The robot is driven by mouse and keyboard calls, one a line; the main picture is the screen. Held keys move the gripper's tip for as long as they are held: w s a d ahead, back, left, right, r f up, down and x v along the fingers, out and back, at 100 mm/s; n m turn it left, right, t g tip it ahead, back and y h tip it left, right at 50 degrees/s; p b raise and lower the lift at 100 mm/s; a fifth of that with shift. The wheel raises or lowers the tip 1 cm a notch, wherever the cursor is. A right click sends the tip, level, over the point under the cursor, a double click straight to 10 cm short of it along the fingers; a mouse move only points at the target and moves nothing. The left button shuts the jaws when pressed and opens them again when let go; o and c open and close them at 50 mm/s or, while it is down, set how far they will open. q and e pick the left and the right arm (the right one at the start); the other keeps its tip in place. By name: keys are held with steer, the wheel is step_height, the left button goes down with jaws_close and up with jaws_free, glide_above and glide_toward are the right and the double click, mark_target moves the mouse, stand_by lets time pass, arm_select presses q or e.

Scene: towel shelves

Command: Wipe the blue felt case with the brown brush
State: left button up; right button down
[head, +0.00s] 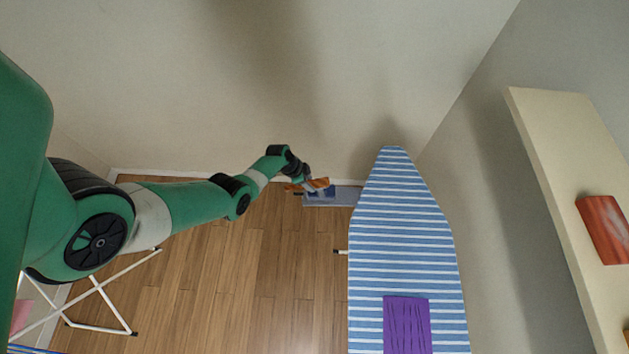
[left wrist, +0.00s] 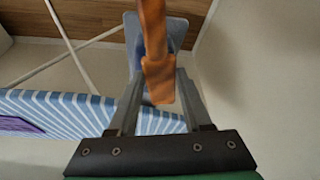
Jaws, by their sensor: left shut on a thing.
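The brown brush (head: 318,184) is orange-brown and is held by my left gripper (head: 307,176) near the back wall. In the left wrist view the brush (left wrist: 157,75) stands between the two fingers, which are shut on it. The blue felt case (head: 322,193) seems to be the darker blue patch just below the brush, partly covered by it. It lies on a low grey-blue surface (head: 345,197). I cannot tell whether the brush touches the case. My right gripper is not in view.
A blue-striped ironing board (head: 400,250) with a purple towel (head: 407,325) stands right of the low surface. A white rack (head: 97,290) stands at the lower left. A shelf (head: 560,150) with a red folded towel (head: 604,229) is at the right. The wooden floor (head: 270,270) between is clear.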

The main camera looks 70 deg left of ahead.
arm_select(q)
steer(key=shift+s+d+f, duration=0.15)
steer(key=shift+s+d, duration=0.05)
steer(key=shift+d, duration=0.35)
steer(key=shift+w+f, duration=0.1)
steer(key=shift+w, duration=0.15)
steer(key=shift+w+d+b, duration=0.35)
steer(key=shift+w, duration=0.5)
steer(key=shift+w+d+b, duration=0.3)
steer(key=shift+w+b, duration=0.05)
steer(key=shift+w, duration=0.45)
steer(key=shift+s+d+r+p, duration=0.15)
steer(key=shift+d+r+p, duration=0.1)
steer(key=shift+d+p, duration=0.15)
steer(key=shift+d, duration=0.15)
